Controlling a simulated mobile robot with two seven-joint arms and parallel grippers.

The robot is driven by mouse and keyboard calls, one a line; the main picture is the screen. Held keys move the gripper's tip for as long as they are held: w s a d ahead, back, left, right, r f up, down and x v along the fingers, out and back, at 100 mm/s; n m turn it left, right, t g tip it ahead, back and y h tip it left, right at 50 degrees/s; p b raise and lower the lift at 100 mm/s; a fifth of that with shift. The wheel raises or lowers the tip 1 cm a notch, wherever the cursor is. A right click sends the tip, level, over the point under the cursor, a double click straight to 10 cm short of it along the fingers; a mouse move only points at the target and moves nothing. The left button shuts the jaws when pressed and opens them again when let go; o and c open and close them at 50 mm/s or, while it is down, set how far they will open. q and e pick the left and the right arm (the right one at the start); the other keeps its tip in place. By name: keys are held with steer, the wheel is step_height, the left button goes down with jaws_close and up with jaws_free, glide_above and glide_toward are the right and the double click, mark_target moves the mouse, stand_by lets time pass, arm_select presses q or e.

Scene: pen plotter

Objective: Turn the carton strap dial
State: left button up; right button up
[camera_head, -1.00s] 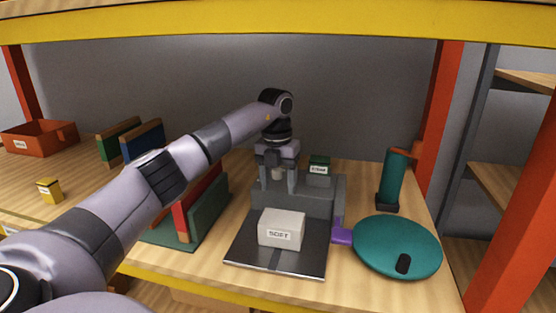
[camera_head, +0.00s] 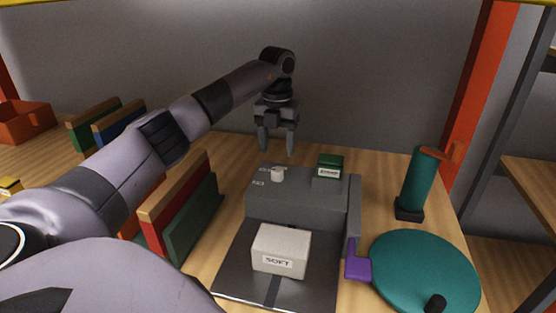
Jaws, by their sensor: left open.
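The dial (camera_head: 277,174) is a small pale knob on top of the grey machine (camera_head: 290,205), with small white labels to its left. My left gripper (camera_head: 277,151) is open and empty, pointing down. Its fingers show above and behind the dial in the picture, apart from it. A white carton (camera_head: 280,245) marked "SOFT" sits on the dark plate (camera_head: 232,272) in front of the machine. A green-topped block (camera_head: 330,167) with a small label stands on the machine's right part. The dial's pointing direction is too small to tell. My right gripper is not in view.
A purple lever (camera_head: 357,262) sticks out at the machine's right, beside a teal round disc (camera_head: 425,270). A teal cylinder (camera_head: 417,185) stands behind the disc. Upright red and green panels (camera_head: 175,205) stand left of the plate. An orange post (camera_head: 480,80) rises at right.

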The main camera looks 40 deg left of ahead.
mark_target(277, 169)
arm_select(q)
steer(key=shift+f, duration=3.55)
steer(key=c, duration=1)
